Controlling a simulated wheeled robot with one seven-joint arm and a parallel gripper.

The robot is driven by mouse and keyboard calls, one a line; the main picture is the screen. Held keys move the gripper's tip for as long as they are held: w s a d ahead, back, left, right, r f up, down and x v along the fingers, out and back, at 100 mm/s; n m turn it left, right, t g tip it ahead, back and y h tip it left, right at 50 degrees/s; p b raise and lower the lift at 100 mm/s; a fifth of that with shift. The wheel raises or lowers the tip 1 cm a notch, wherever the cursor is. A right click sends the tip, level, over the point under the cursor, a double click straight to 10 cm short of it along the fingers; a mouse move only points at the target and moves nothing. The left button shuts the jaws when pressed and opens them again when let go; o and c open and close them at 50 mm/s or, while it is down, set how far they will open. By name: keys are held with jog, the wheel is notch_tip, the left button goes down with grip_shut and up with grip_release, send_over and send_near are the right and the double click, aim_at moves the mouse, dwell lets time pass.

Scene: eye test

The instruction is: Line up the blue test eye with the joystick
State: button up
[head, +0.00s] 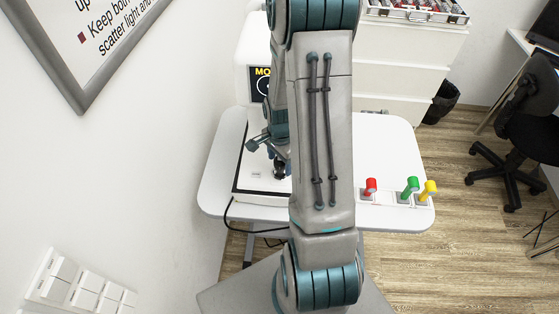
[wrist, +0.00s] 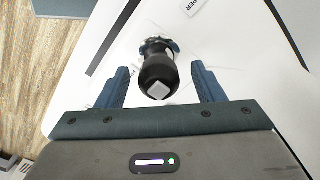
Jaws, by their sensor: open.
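The joystick (head: 279,170) has a black knob and stands on the white base of the test device (head: 262,183) on the table. In the wrist view the joystick (wrist: 158,78) stands between my gripper's two blue fingers (wrist: 160,68), with gaps visible on both sides. My gripper (head: 266,148) is open, and I cannot see it gripping the knob. The device's black screen (head: 259,84) shows yellow letters beginning "MO" and part of a white circle. My arm hides the rest of it. I cannot make out a blue test eye in either view.
Red (head: 371,186), green (head: 410,186) and yellow (head: 429,188) handles stand at the right of the white table (head: 385,140). A drawer cabinet (head: 405,75) stands behind, and an office chair (head: 535,110) at right. Wall switches (head: 80,285) are at lower left. A black cable (head: 230,215) hangs over the table's front.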

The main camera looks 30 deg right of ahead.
jog(key=shift+f, duration=0.45)
jog(key=c, duration=1.1)
jog(key=shift+o, duration=0.2)
jog(key=shift+a, duration=0.15)
jog(key=shift+s+a, duration=0.1)
jog(key=shift+a, duration=0.95)
